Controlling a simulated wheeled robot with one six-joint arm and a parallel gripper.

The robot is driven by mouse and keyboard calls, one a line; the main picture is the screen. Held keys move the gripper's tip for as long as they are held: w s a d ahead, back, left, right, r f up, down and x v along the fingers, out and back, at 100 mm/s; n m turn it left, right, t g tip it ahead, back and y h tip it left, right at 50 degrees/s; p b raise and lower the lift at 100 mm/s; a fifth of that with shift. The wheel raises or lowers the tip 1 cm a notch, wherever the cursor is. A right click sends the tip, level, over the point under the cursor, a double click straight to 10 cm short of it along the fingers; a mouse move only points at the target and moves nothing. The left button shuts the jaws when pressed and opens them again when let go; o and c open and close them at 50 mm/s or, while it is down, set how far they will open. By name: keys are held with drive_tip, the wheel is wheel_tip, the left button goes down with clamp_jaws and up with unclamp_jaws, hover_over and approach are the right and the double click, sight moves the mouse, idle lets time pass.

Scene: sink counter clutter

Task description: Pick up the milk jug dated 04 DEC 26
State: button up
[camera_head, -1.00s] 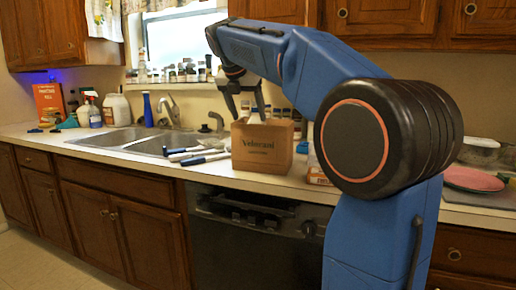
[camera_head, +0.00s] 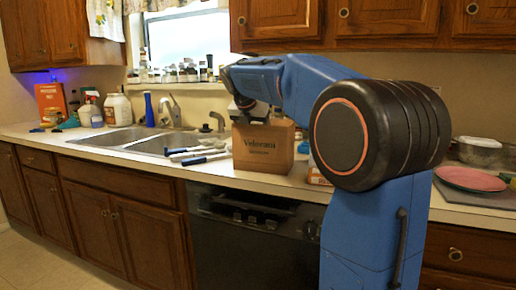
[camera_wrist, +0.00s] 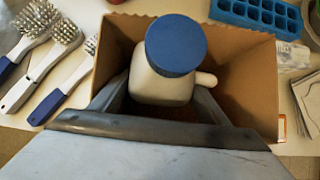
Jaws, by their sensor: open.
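A white jug (camera_wrist: 160,84) with a round blue cap (camera_wrist: 176,45) and a side handle stands inside an open cardboard box (camera_wrist: 245,75). No date shows on the jug's visible surfaces. The box, labelled Velorani, also shows on the counter in the head view (camera_head: 263,158), where the jug is hidden. My gripper (camera_wrist: 161,90) is open and reaches down into the box, with one finger on each side of the jug's body. I cannot tell whether the fingers touch the jug. In the head view the fingers are hidden behind the box front.
Brushes with blue and white handles (camera_wrist: 42,60) lie left of the box. A blue ice tray (camera_wrist: 257,14) and a clear item (camera_wrist: 291,58) are on its right. The sink (camera_head: 120,140) is farther left, and a pink plate (camera_head: 470,179) is at the right.

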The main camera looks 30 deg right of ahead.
drive_tip(key=shift+w+d+f, duration=0.15)
drive_tip(key=shift+d+f, duration=0.05)
drive_tip(key=shift+f, duration=0.2)
drive_tip(key=shift+r, duration=0.1)
drive_tip(key=c, duration=1.7)
drive_tip(key=shift+r, duration=0.15)
drive_tip(key=shift+c, duration=0.2)
wheel_tip(320, 180, up, 27)
drive_tip(key=shift+r, duration=0.2)
drive_tip(key=shift+r, duration=0.1)
